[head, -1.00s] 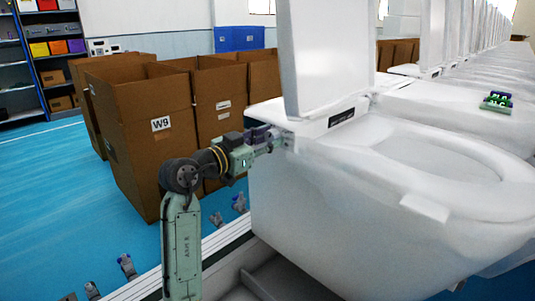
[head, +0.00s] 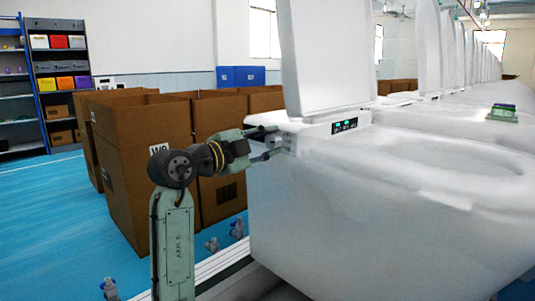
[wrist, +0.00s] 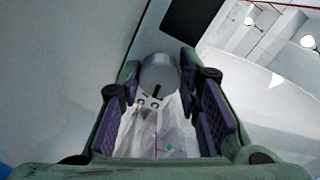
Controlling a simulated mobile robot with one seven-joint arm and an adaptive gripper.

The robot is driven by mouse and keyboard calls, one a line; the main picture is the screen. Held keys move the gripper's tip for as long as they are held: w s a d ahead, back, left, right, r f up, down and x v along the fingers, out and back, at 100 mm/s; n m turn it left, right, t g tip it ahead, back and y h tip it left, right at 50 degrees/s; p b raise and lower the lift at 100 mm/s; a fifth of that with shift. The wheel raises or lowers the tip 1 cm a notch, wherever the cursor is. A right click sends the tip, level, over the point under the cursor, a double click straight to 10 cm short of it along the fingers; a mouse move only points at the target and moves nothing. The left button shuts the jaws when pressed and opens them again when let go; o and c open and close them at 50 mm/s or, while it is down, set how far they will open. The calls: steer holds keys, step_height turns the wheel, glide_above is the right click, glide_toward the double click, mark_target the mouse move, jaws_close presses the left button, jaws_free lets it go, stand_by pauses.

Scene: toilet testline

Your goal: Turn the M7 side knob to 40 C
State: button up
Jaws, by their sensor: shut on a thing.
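The white toilet (head: 300,215) beside my arm has its lid (head: 322,55) raised and a small dark display (head: 344,125) with lit green marks; the marks are too small to read. The grey rounded side knob (wrist: 160,72) shows between my fingers in the wrist view, near the toilet's side wall. My gripper (head: 276,143) is at the toilet's rear side, one finger above the other in the head view. In the wrist view my gripper (wrist: 158,95) has its purple-padded fingers on both sides of the knob, shut on it. The knob's setting cannot be read.
Cardboard boxes (head: 140,165) stand behind and left of my arm. More toilets (head: 440,118) run in a row to the right, with a green object (head: 502,112) on one. Shelves (head: 52,90) stand at the far left. Blue floor (head: 60,225) is open at left.

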steer(key=m+b, duration=0.2)
steer(key=m, duration=0.2)
steer(key=shift+m, duration=0.4)
steer(key=m+b, duration=0.1)
steer(key=m, duration=0.3)
steer(key=shift+m+b, duration=0.3)
steer(key=shift+b, duration=0.1)
steer(key=o, duration=1.1)
steer(key=shift+o, duration=0.2)
steer(key=v, duration=1.2)
steer(key=shift+r, duration=0.15)
